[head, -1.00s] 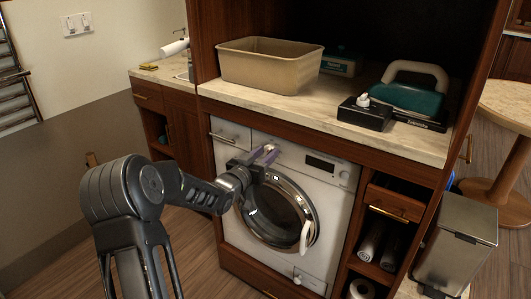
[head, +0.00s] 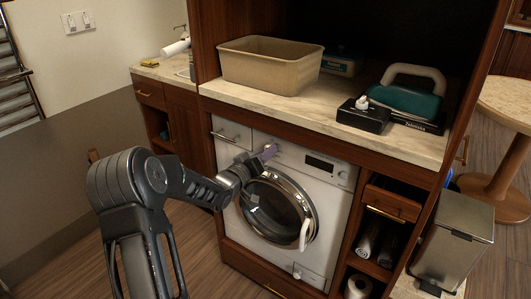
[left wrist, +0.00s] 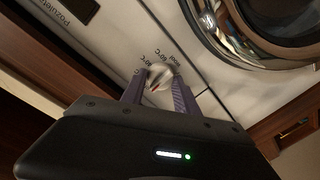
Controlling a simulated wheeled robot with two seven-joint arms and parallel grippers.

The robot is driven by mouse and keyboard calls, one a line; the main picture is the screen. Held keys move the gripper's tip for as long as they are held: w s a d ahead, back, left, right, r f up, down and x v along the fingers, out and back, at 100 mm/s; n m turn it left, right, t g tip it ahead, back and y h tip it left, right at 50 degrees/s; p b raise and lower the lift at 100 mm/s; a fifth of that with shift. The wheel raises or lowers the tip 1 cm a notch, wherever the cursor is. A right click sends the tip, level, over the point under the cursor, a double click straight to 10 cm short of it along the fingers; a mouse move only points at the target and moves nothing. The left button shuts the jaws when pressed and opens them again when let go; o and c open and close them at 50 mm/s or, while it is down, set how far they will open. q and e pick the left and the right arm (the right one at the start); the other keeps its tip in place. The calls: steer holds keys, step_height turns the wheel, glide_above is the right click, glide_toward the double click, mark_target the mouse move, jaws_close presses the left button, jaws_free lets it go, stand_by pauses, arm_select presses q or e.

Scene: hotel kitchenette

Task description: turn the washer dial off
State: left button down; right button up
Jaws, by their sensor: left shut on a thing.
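The white washer (head: 330,205) is built in under the counter, with its round door (head: 275,210) closed as far as I can tell. Its dial is at the upper part of the front panel, mostly covered by my gripper in the head view. In the left wrist view the silvery dial (left wrist: 159,76) with a red mark sits between my fingertips, with temperature labels printed around it. My left gripper (head: 268,152) is shut on the dial; its purple fingers also show in the left wrist view (left wrist: 158,88). My right gripper is in neither view.
The marble counter (head: 290,108) above the washer holds a beige bin (head: 265,70), a black box (head: 362,117) and a teal-and-cream appliance (head: 410,95). A metal trash can (head: 455,240) stands at the right. The floor left of the washer is clear.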

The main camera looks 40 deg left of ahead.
arm_select(q)
steer(key=c, duration=0.9)
jaws_free()
steer(key=s, duration=0.7)
steer(key=shift+s+d+r, duration=0.2)
steer(key=shift+s+d, duration=0.1)
steer(key=shift+s, duration=0.1)
